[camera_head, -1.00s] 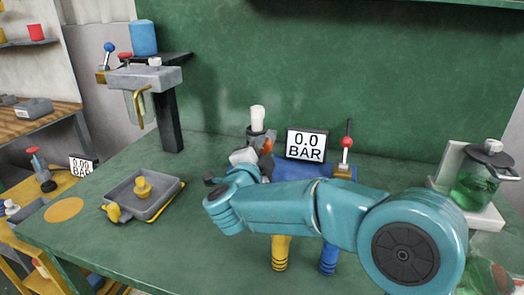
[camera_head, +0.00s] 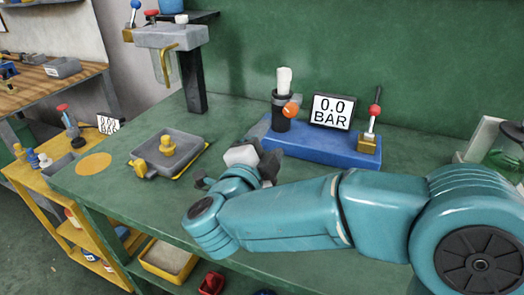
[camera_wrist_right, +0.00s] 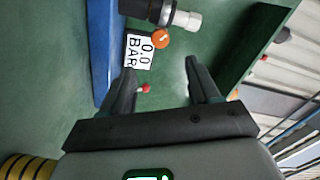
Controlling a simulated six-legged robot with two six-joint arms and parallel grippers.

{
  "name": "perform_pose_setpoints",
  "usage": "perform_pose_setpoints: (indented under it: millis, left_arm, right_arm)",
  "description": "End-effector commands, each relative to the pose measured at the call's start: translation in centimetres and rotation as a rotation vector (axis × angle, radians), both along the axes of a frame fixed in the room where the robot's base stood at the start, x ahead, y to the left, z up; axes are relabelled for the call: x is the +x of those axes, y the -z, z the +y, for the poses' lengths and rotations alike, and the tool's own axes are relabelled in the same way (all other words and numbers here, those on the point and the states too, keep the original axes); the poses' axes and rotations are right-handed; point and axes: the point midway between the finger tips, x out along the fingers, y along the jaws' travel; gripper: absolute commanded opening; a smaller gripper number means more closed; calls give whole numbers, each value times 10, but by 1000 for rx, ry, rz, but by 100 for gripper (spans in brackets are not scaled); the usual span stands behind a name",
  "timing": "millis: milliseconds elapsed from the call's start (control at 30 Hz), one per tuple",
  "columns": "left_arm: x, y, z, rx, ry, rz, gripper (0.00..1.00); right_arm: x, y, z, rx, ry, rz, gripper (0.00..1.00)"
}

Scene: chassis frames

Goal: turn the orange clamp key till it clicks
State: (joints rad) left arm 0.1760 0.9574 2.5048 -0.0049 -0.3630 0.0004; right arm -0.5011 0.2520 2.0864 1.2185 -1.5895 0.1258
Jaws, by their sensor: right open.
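The orange clamp key (camera_head: 291,109) is a round orange knob on the right side of a black clamp (camera_head: 280,118). The clamp stands upright on a blue base (camera_head: 315,146) and has a white cylinder (camera_head: 284,80) in its top. My right gripper (camera_head: 262,160) is in front of the base, below and left of the key, not touching it. In the right wrist view the orange key (camera_wrist_right: 160,38) lies beyond the gap between the open, empty fingers (camera_wrist_right: 161,68). The left gripper is not in view.
A display reading 0.0 BAR (camera_head: 333,111) stands right of the clamp. A red-knobbed lever (camera_head: 374,112) rises at the base's right end. A grey tray (camera_head: 167,152) with a yellow part sits left.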

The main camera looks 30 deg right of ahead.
Motion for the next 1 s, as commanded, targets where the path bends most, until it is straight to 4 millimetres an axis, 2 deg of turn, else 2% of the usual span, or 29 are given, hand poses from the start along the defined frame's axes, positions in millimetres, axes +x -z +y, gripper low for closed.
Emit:
perform_pose_setpoints:
  millis: [100, 233, 1000]
  left_arm:
    - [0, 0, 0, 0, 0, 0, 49]
    - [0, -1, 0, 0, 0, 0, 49]
    - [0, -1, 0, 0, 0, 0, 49]
  right_arm:
    - [-12, -1, 16, 0, -4, -2, 61]
    - [-20, 0, 24, 0, -1, 0, 61]
    - [-23, 0, 26, 0, 1, 0, 61]
